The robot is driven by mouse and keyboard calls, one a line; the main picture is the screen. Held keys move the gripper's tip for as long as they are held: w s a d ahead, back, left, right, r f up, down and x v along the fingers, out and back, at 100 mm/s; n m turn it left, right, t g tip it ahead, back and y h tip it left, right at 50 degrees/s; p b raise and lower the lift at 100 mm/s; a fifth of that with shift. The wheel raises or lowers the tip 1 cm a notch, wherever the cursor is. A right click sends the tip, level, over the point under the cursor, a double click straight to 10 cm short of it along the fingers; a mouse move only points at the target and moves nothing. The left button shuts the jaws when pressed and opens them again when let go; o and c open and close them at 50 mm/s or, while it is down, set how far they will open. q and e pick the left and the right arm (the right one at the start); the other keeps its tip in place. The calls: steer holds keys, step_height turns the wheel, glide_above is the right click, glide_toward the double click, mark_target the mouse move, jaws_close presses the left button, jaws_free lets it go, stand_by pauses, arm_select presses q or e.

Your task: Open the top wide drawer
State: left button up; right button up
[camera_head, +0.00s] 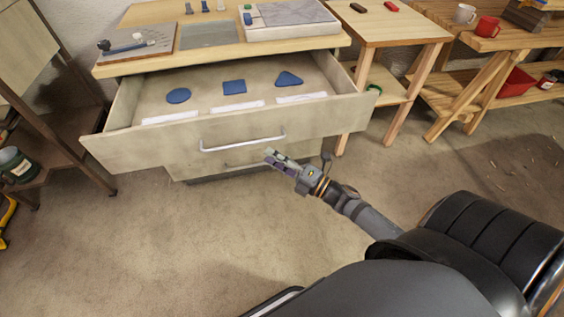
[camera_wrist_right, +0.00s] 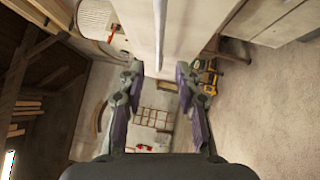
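The top wide drawer (camera_head: 228,112) is pulled well out of the wooden cabinet. Inside it lie a blue disc (camera_head: 178,96), a blue square (camera_head: 234,87) and a blue triangle (camera_head: 289,79), each with a white strip in front. Its bar handle (camera_head: 243,144) runs across the front; a bar also shows in the right wrist view (camera_wrist_right: 159,30). My right gripper (camera_head: 270,154) is just in front of the drawer front, near the handle's right end. In the right wrist view its fingers (camera_wrist_right: 158,78) are apart, with nothing between them. My left gripper is not in view.
A second drawer handle (camera_head: 250,163) shows below. On the cabinet top (camera_head: 225,47) are boards and small tools. A small table (camera_head: 385,27) and a workbench (camera_head: 478,40) stand to the right, a dark shelf (camera_head: 60,165) to the left. The floor (camera_head: 170,240) in front is clear.

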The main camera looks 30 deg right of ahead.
steer(key=shift+v, duration=1.55)
